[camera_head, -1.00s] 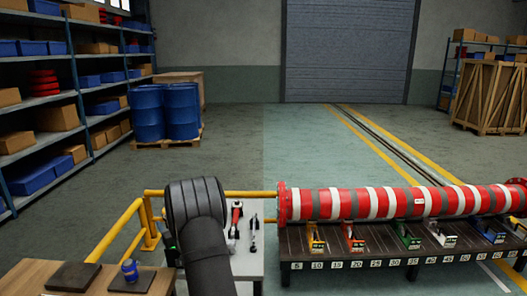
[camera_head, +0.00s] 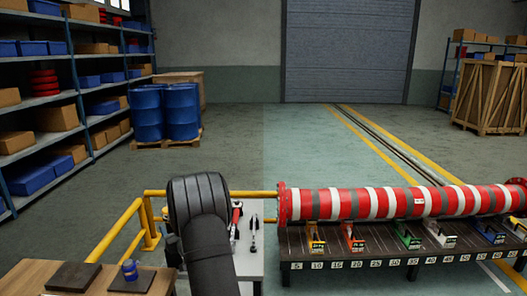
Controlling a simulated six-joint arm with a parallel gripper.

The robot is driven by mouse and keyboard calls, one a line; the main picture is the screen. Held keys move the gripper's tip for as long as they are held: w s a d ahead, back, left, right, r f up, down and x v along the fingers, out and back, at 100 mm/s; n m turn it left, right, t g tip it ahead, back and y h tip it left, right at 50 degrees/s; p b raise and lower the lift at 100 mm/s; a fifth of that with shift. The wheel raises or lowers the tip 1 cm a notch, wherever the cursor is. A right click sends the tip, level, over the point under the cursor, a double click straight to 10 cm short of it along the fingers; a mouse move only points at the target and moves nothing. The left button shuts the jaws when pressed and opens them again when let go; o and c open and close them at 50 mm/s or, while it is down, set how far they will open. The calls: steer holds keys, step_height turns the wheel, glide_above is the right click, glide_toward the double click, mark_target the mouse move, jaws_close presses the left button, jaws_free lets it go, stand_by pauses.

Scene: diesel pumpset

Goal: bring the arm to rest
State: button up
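My arm shows as a thick black link rising from the bottom edge, left of centre, with a rounded joint at its top. It stands in front of a small white table and hides part of it. My gripper does not show in this view.
A red, white and grey striped pipe (camera_head: 380,204) lies along a dark numbered bench (camera_head: 350,248) with several coloured clamps. A white table (camera_head: 250,264) holds small tools. A wooden table (camera_head: 97,283) bears a blue cup-like item (camera_head: 130,270). Yellow railing (camera_head: 121,231) runs behind.

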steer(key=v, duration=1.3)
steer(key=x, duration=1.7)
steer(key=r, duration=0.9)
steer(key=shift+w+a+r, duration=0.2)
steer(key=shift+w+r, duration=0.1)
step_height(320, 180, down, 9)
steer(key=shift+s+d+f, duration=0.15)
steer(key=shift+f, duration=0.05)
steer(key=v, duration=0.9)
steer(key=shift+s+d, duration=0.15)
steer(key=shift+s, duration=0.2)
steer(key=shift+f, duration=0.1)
